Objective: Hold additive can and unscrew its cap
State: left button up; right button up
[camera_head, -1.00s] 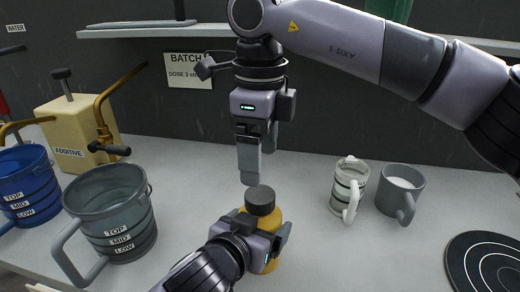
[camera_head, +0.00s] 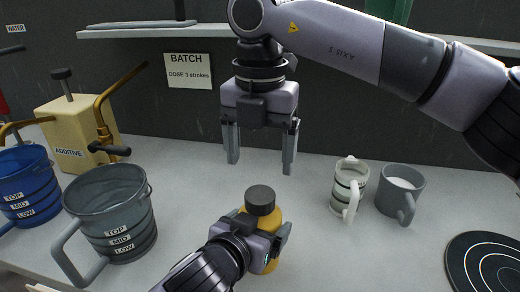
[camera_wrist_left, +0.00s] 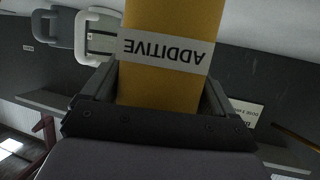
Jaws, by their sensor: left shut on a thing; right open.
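The yellow additive can (camera_head: 273,222) stands upright near the table's front middle, with its dark cap (camera_head: 260,196) on top. My left gripper (camera_head: 262,232) is shut around the can's body. In the left wrist view the can (camera_wrist_left: 172,88) fills the space between the fingers, and its ADDITIVE label (camera_wrist_left: 168,52) reads upside down; the cap is out of that view. My right gripper (camera_head: 260,160) points down above the cap. Its two fingers are spread wide and empty, apart from the cap.
A grey measuring bucket (camera_head: 108,208) and a blue bucket (camera_head: 25,185) stand at the left, before the cream ADDITIVE pump box (camera_head: 78,122). A striped mug (camera_head: 347,190) and a grey mug (camera_head: 400,192) stand at the right. A dark ringed disc (camera_head: 492,262) lies at the front right.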

aim_at(260, 194)
jog(key=m, duration=0.7)
jog(key=shift+m, duration=0.3)
jog(key=shift+f, duration=4)
jog(key=c, duration=1.1)
jog(key=shift+c, duration=0.2)
jog(key=n, duration=1.3)
jog(key=shift+n, duration=0.3)
